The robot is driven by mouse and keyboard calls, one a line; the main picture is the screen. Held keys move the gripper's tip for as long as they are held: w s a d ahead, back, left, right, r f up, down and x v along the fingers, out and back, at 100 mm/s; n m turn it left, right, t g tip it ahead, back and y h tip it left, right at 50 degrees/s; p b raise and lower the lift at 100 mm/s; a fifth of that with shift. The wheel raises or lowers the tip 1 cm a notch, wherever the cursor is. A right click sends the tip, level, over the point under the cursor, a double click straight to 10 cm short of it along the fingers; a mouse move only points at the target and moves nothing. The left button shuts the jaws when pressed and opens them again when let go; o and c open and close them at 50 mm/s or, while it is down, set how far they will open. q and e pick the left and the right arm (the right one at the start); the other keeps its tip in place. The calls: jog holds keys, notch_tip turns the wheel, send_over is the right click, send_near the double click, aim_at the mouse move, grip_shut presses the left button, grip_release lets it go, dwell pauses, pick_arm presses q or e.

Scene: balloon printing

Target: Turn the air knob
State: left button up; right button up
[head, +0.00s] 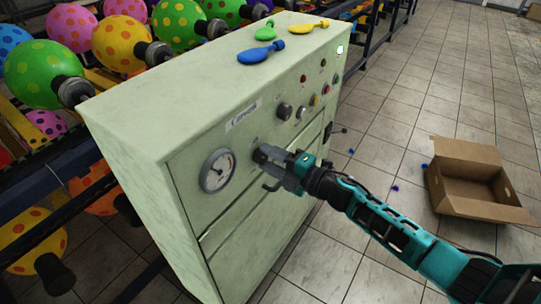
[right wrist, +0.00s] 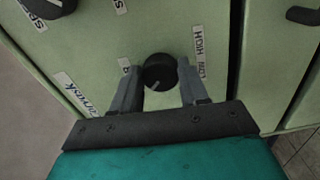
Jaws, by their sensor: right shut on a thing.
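A pale green control cabinet (head: 190,130) stands at the centre of the head view, with a gauge, knobs and small lights on its front panel. My right gripper (head: 266,157) is at that panel, right of the gauge. In the right wrist view, a round black knob (right wrist: 160,72) with a light pointer mark sits between the two fingers of the gripper (right wrist: 161,88), beside a "HIGH" label. The gripper is shut on this knob. In the head view the gripper mostly hides the knob. My left gripper is not in view.
A round gauge (head: 217,171) is left of the gripper, and another black knob (head: 284,111) is above it. Flat balloons, one being blue (head: 261,53), lie on the cabinet top. An open cardboard box (head: 470,180) sits on the tiled floor at right. Inflated balloons hang on racks behind.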

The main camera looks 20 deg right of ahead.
jog(key=shift+m, duration=0.4)
jog(key=o, duration=1)
jog(key=shift+o, duration=0.2)
jog(key=v, duration=1.3)
